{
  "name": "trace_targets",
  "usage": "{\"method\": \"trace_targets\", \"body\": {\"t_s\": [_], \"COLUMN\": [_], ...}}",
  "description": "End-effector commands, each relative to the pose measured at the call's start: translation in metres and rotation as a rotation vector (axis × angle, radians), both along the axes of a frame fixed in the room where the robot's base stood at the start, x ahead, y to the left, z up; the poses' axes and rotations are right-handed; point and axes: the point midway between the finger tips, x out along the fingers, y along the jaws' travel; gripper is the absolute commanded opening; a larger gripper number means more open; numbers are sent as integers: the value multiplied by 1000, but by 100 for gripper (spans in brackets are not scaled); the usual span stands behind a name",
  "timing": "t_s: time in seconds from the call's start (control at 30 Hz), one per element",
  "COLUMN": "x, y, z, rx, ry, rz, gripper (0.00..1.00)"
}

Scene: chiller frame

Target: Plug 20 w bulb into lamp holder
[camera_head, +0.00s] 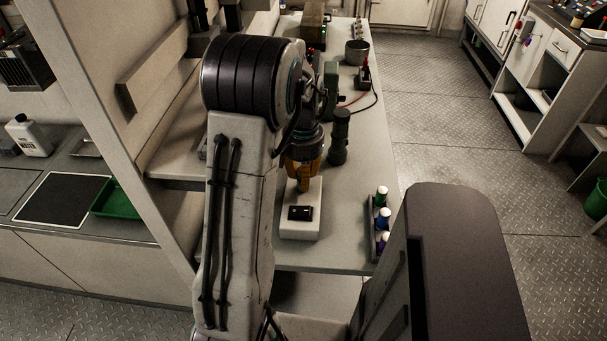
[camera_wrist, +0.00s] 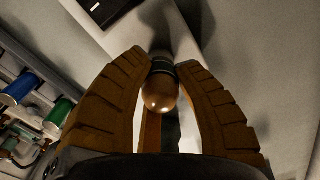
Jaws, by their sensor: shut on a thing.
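The lamp holder is a white block with a black switch on its front part (camera_head: 300,231), on the bench in the head view. It also shows along the top of the wrist view (camera_wrist: 92,24). My gripper (camera_head: 304,186) points down over its rear part, with orange fingers. In the wrist view my gripper (camera_wrist: 163,62) is shut on a bulb (camera_wrist: 160,92), with a round glass end towards the camera and a dark collar between the fingertips. The bulb's base points towards the white block. Whether it touches or sits in a socket is hidden. Its wattage marking is not readable.
A rack (camera_head: 371,226) with several bulbs with green, blue and purple collars stands at the bench's right edge. A dark cylinder (camera_head: 340,136) stands behind the holder. Bare bench lies between holder and rack.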

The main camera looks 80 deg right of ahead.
Motion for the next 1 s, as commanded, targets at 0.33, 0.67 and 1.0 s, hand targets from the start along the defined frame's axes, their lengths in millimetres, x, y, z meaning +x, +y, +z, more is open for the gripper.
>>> {"method": "trace_targets", "body": {"t_s": [0.33, 0.67, 1.0], "x": [0, 0, 0], "y": [0, 0, -1], "z": [-2, -2, 34], "rx": [0, 0, -6], "ry": [0, 0, 1], "rz": [0, 0, 0], "gripper": [50, 56, 56]}}
